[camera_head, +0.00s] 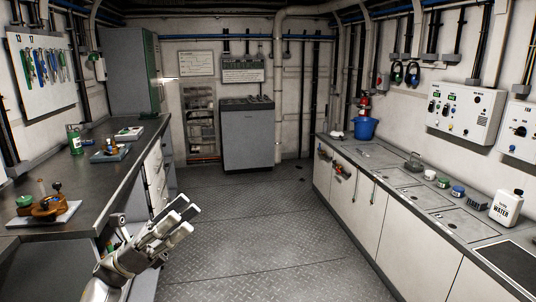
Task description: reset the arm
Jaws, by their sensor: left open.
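My left gripper (178,222) shows at the lower left, in front of the left workbench's drawers and above the floor. Its fingers are apart and point up and to the right. I see nothing between them. The grey arm behind it comes in from the bottom edge. My right gripper is not in view.
The left workbench (103,190) holds a tray with brown parts and a green bottle (74,139). The right counter (398,178) carries a blue bucket (365,129) and a white water jug (505,208). A grey cabinet (246,138) stands at the back. The floor (255,235) between is clear.

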